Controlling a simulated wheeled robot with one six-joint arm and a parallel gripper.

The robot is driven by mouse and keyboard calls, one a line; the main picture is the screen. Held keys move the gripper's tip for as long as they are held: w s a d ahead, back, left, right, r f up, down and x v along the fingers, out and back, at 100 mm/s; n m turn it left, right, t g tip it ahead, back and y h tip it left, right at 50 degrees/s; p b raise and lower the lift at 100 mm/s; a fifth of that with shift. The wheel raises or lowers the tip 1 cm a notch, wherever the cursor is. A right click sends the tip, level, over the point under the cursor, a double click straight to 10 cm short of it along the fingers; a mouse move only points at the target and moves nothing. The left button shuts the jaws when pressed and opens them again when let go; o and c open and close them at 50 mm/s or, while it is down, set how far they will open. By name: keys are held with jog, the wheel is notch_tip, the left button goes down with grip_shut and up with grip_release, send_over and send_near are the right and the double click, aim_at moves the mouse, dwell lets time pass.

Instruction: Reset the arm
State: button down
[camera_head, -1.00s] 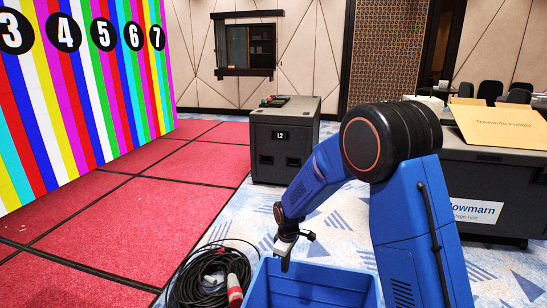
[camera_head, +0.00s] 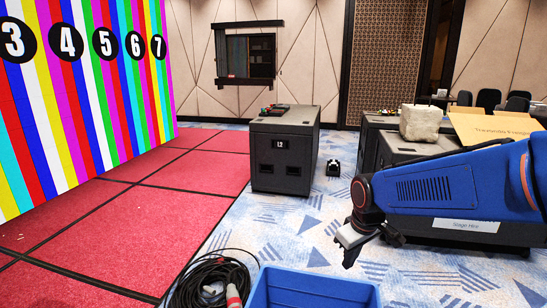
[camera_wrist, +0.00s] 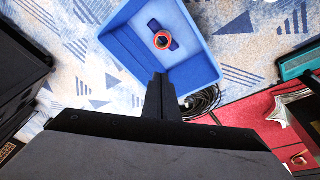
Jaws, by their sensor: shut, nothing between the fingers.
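My arm reaches in from the right edge of the head view. My gripper (camera_head: 348,262) points down over the patterned carpet, to the right of and above the blue crate (camera_head: 312,278) in the picture. In the wrist view my gripper (camera_wrist: 160,77) shows as two dark fingers pressed together, with nothing between them. The blue crate (camera_wrist: 192,80) lies beyond the fingertips there. A round object with an orange-red rim (camera_wrist: 162,40) sits inside it.
A black flight case (camera_head: 284,155) stands at centre, a small dark object (camera_head: 333,168) beside it. Larger cases (camera_head: 405,150) at right carry a stone-like block (camera_head: 421,122) and cardboard. Coiled cable (camera_head: 208,278) lies left of the crate. Red flooring (camera_head: 120,220) fronts the video wall (camera_head: 75,100).

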jog(key=s+d+r+m+t, duration=0.1)
jog(key=s+d+r+m, duration=0.1)
jog(key=s, duration=0.8)
jog(key=s+d+r+m, duration=0.2)
jog(key=s+d+m, duration=0.2)
jog(key=s, duration=0.7)
jog(key=shift+s+d+t+h, duration=0.15)
jog(key=shift+d+t+h, duration=0.2)
jog(key=shift+d, duration=0.7)
